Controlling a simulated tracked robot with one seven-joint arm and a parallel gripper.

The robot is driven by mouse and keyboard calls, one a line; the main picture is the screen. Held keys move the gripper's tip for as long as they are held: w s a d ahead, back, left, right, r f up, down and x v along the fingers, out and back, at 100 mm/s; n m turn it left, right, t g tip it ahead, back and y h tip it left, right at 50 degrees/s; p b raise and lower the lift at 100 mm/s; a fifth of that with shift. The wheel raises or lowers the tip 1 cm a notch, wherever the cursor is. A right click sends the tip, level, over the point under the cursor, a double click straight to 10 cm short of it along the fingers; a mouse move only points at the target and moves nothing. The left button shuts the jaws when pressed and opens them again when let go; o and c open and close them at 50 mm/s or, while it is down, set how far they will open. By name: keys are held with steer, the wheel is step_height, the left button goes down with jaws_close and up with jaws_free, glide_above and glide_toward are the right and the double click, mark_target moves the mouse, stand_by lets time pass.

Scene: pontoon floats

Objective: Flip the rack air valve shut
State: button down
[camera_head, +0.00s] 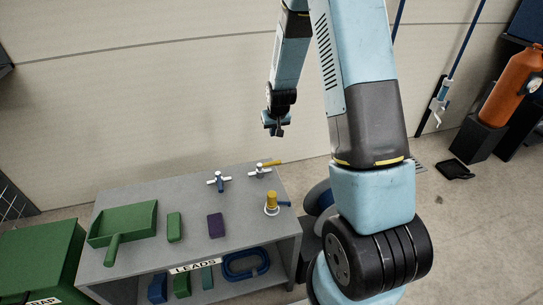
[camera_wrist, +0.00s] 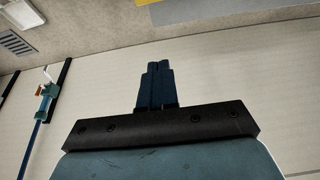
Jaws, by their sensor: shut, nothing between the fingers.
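My gripper (camera_head: 277,131) is shut and empty, held in the air above and beyond the bench's back edge. In the wrist view its closed fingers (camera_wrist: 156,82) stand together in the middle, touching nothing. A blue pipe at the right of the head view carries a blue and white fitting (camera_head: 441,92) with a pale lever below it. A similar pipe fitting (camera_wrist: 47,90) shows at the left of the wrist view, well apart from my fingers. Small white fittings with a blue handle (camera_head: 219,181) and a yellow handle (camera_head: 262,169) sit on the bench. I cannot tell which is the rack air valve.
The grey bench (camera_head: 185,195) also bears a green dustpan (camera_head: 124,225), a green block (camera_head: 174,227), a purple block (camera_head: 216,225) and a yellow fitting with a blue lever (camera_head: 272,202). An orange cylinder (camera_head: 512,85) stands at the right.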

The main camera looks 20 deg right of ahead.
mark_target(270, 164)
steer(key=shift+x, duration=1.7)
steer(key=shift+s, duration=0.15)
steer(key=x, duration=1)
steer(key=shift+s, duration=0.15)
steer(key=shift+s+f, duration=0.45)
steer(key=shift+s, duration=1.45)
